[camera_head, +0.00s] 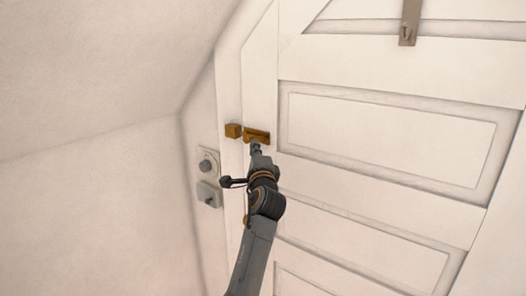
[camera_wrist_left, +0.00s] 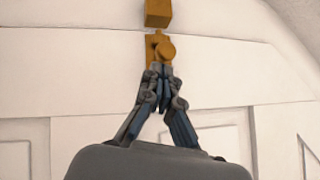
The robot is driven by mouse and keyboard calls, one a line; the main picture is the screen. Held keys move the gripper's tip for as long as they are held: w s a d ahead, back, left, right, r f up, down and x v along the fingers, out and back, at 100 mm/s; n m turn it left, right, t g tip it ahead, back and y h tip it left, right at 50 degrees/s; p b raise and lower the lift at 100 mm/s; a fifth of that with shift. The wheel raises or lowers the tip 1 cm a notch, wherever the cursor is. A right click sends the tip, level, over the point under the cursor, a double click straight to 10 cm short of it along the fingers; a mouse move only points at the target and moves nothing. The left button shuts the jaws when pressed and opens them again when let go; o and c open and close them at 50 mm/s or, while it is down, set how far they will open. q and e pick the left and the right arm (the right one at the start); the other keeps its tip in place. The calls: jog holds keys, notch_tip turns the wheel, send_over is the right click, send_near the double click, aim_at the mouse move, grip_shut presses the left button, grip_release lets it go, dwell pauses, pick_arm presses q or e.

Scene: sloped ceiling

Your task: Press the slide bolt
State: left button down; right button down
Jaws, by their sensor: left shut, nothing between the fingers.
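The brass slide bolt (camera_head: 258,134) is fixed at the left edge of the white panelled door (camera_head: 390,135). Its square brass keeper (camera_head: 233,130) sits on the frame just to the left, with a narrow gap between them. My left gripper (camera_head: 256,147) is shut and empty, with its tips right at the lower side of the bolt. In the left wrist view the shut fingertips (camera_wrist_left: 161,70) are at the bolt's round knob (camera_wrist_left: 166,52), and the keeper (camera_wrist_left: 158,13) is above. I cannot tell whether the tips touch the knob. My right gripper is not in view.
A grey switch or lock plate with knobs (camera_head: 207,170) is on the wall left of the frame. A metal latch plate (camera_head: 409,25) hangs high on the door. A sloped white ceiling (camera_head: 100,70) closes in on the left.

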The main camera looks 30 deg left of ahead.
aim_at(245, 142)
pick_arm(q)
jog(key=shift+w+a, duration=0.1)
dwell(0.3)
jog(key=a+p, duration=0.1)
jog(key=a, duration=0.2)
jog(key=shift+r, duration=0.15)
jog(key=shift+a, duration=0.25)
jog(key=shift+w+f, duration=0.1)
jog(key=shift+f, duration=0.1)
